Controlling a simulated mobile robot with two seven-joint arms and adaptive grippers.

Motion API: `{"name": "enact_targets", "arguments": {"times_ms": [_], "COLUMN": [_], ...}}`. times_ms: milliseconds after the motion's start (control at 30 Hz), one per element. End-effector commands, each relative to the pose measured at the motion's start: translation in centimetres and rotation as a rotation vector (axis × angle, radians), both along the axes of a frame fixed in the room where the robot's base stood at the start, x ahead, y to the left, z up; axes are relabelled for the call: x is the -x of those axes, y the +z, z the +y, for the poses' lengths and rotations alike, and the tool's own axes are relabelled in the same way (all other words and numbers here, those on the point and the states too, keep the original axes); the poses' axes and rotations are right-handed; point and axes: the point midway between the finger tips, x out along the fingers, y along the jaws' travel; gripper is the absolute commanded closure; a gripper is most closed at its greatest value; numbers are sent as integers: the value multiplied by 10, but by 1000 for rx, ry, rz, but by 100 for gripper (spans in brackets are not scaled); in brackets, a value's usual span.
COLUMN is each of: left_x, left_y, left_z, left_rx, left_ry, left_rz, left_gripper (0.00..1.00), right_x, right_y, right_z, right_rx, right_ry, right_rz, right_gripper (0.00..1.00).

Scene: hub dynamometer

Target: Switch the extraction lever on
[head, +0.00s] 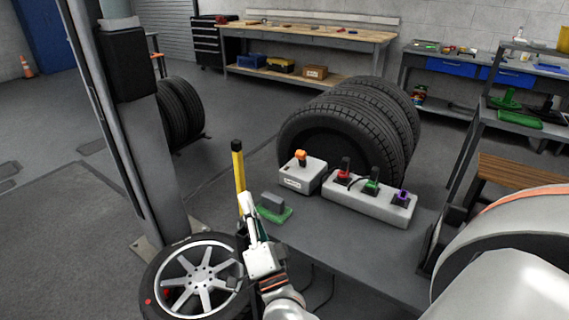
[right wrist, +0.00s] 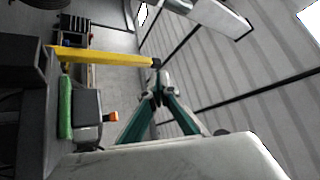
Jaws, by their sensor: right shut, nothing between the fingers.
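A yellow lever-like bar (head: 239,167) with a black tip stands upright at the table's left edge in the head view. In the right wrist view the yellow bar (right wrist: 100,56) lies across the picture, its black end by my fingertips. My right gripper (head: 246,200) is shut and empty, close beside the bar; touching or apart is unclear. Its teal fingers meet in the right wrist view (right wrist: 158,92). A white box (head: 293,183) carries an orange-knobbed lever (head: 301,157). Its label is too small to read, so I cannot tell which lever is for extraction. My left gripper is out of view.
A long white box (head: 366,211) holds red (head: 344,171), green (head: 372,181) and purple (head: 402,195) levers. A grey block on a green base (head: 275,214) sits near my gripper. Tyres (head: 352,122) stand behind; a wheel (head: 196,281) is at the lower left.

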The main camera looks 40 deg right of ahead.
Motion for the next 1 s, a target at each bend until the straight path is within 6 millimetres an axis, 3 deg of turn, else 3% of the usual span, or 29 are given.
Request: {"name": "enact_targets", "arguments": {"times_ms": [33,100,200,333,500,700,1000], "left_x": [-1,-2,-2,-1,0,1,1], "left_y": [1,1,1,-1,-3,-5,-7], "left_z": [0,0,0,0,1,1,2], "left_rx": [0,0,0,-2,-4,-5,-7], "left_ry": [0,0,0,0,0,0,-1], "left_rz": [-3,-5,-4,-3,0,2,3], "left_gripper": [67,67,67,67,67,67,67], "right_x": [-5,-7,-8,-7,-8,-21,-45], "right_y": [20,41,63,77,72,47,16], "right_z": [-13,-35,-65,-99,-130,-135,-99], "right_rx": [-97,-242,-450,-724,-1091,-1520,-1954], "right_ry": [-26,-62,-111,-174,-253,-350,-466], "right_rz": [-72,-170,-304,-467,-659,-832,-937], "right_gripper": [100,100,100,100,100,100,100]}}
